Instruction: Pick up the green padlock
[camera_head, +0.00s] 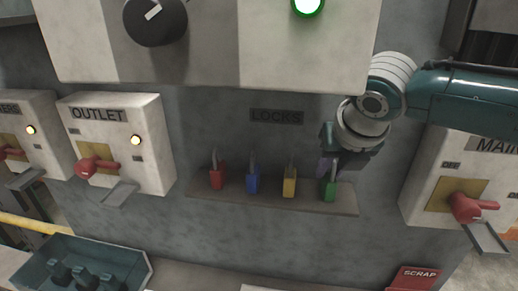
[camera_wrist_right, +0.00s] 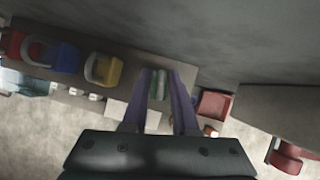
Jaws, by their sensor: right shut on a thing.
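The green padlock (camera_head: 329,190) stands at the right end of the small grey shelf (camera_head: 270,200) under the LOCKS label. My right gripper (camera_head: 330,165) comes down over it from above and behind. In the right wrist view the two purple fingers of my right gripper (camera_wrist_right: 158,90) are shut on the green padlock (camera_wrist_right: 158,86), which shows between their tips. The padlock still appears to be at shelf level; I cannot tell whether it touches the shelf. My left gripper is not in view.
Yellow (camera_head: 289,184), blue (camera_head: 253,180) and red (camera_head: 216,178) padlocks stand in a row left of the green one. The MAIN switch box (camera_head: 425,190) is to the right. A control panel (camera_head: 290,60) overhangs above. The OUTLET box (camera_head: 150,160) is at left.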

